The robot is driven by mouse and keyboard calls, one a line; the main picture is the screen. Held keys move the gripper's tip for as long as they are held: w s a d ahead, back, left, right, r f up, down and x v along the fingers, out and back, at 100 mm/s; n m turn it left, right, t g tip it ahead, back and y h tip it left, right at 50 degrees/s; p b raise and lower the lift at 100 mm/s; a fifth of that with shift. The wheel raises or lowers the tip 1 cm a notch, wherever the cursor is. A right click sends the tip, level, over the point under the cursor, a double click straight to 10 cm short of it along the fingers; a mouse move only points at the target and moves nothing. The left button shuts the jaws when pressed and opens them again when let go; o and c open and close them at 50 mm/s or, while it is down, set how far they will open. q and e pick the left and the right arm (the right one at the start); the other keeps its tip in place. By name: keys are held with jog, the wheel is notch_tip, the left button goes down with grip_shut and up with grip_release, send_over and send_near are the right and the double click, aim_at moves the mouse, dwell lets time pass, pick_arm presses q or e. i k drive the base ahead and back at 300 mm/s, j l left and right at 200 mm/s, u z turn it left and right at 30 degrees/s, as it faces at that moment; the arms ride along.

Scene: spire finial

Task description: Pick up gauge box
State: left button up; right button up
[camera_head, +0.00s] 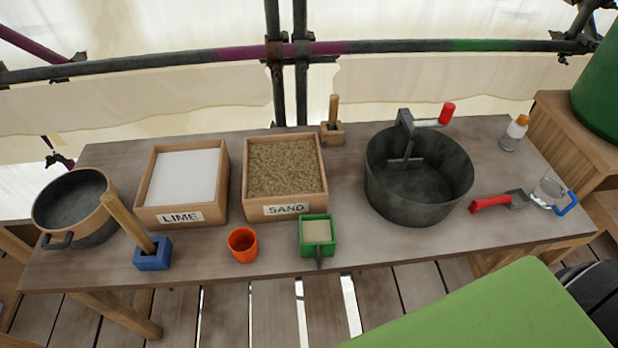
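A small square green box (317,230) stands near the front edge of the table, just below the sand box. It is the thing that best fits the gauge box. It is upright, has pale sandy material inside, and a dark handle sticks out toward the front. Neither of my grippers shows in the head view, and nothing touches the green box.
The wooden table (345,213) also holds a LIME box (181,215), a SAND box (290,210), an orange cup (242,245), a blue block with a wooden handle (152,257), a bucket (75,210), a mixing pot (416,205) and a red-handled trowel (491,203). A green surface (500,310) fills the bottom right.

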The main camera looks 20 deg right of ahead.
aim_at(318, 234)
jog(key=z, duration=0.7)
